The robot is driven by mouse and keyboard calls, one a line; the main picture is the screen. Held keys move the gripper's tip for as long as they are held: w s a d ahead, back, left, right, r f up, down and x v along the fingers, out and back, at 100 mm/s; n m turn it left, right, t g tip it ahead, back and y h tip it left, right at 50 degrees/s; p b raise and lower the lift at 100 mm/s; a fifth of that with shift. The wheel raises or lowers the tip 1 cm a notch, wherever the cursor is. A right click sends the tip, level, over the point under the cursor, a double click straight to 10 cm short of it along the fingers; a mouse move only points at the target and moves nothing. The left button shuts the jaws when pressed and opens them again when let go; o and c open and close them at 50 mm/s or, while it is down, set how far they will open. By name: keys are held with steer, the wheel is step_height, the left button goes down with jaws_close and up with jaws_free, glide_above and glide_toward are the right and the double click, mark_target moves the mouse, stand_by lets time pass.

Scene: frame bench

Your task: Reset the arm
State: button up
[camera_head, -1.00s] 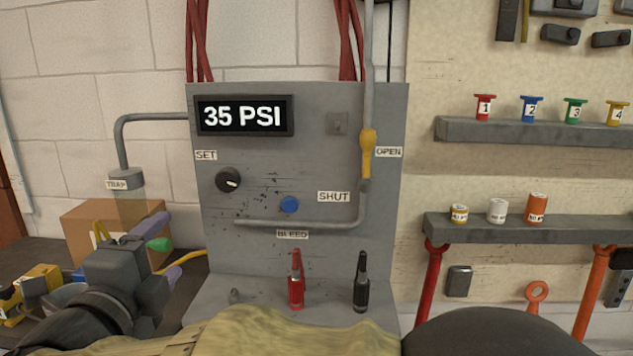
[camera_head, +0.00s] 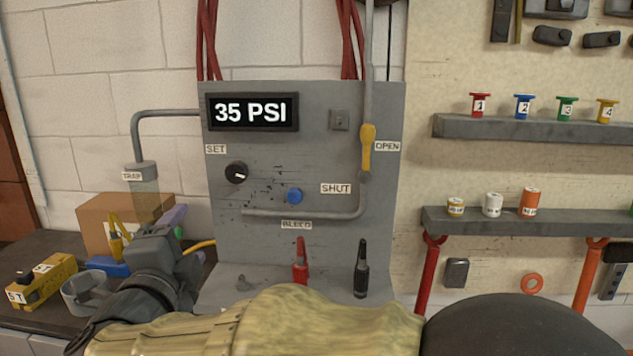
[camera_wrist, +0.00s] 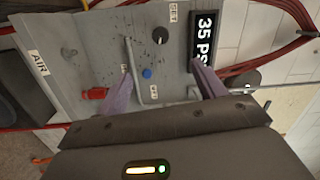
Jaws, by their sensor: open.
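My gripper (camera_wrist: 168,88) is open and empty in the wrist view, its two purple fingers spread in front of the grey panel. In the head view my gripper (camera_head: 172,218) is at the lower left, left of the panel, partly hidden by my own wrist. The grey air panel (camera_head: 225,215) stands against the wall with a display (camera_head: 252,112) reading 35 PSI. Its yellow valve lever (camera_head: 367,148) stands upright beside the OPEN label. A black knob (camera_head: 236,173) is at SET and a blue button (camera_head: 294,196) is above BLEED.
Red (camera_head: 300,262) and black (camera_head: 361,270) nozzles stand on the panel's ledge. A cardboard box (camera_head: 98,218), a yellow block (camera_head: 42,282) and a grey ring-shaped holder (camera_head: 86,293) are on the bench at left. Shelves (camera_head: 540,130) with small spools and cans are at right.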

steer(key=w+d+f+n+g+y, duration=0.2)
steer(key=w+d+f+n+y, duration=0.1)
steer(key=w+d+f+n, duration=0.4)
steer(key=w+d+f+n+g, duration=0.1)
steer(key=d+f+n+g, duration=0.35)
steer(key=d+f, duration=0.45)
steer(key=s+d+f+n+g+h, duration=0.4)
steer(key=s+d+f+g, duration=0.5)
steer(key=s+d+f, duration=0.85)
step_height(320, 180, up, 22)
steer(key=w+d+p, duration=0.1)
steer(key=w+p, duration=0.1)
steer(key=p, duration=1.8)
steer(key=shift+f+y, duration=0.15)
steer(key=shift+y, duration=0.15)
steer(key=shift+d+n, duration=0.1)
steer(key=shift+n, duration=0.15)
